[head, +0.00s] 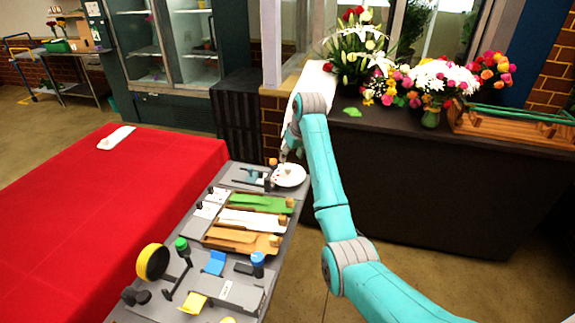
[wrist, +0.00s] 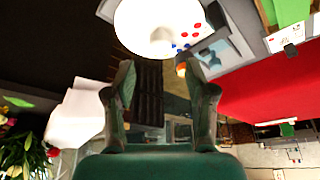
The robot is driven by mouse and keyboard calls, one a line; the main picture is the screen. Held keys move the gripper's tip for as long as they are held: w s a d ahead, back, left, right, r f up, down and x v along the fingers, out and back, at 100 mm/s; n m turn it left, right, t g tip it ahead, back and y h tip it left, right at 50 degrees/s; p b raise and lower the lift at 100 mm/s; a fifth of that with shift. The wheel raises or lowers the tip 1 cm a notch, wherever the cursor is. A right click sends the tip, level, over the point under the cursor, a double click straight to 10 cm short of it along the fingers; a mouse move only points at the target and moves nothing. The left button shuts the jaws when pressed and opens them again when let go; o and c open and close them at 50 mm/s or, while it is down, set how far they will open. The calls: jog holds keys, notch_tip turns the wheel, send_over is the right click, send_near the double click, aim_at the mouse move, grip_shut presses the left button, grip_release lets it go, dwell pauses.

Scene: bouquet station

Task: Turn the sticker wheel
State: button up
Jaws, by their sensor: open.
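The sticker wheel looks to be the white disc (head: 289,175) at the far end of the grey workbench. A white disc (wrist: 150,22) also shows at the top of the wrist view, cut by the frame edge. In the head view my gripper (head: 284,154) is small and partly hidden by the arm, close to the disc. I cannot tell whether it touches.
The grey workbench (head: 222,291) holds green, white and orange trays and several coloured fixtures. A red-covered table (head: 95,190) stands at left. A dark counter (head: 440,185) with bouquets (head: 430,85) and a wooden crate (head: 510,125) is at right. Bare floor shows right of the workbench.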

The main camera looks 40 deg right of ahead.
aim_at(288, 167)
jog(key=shift+x, duration=3.1)
grip_shut()
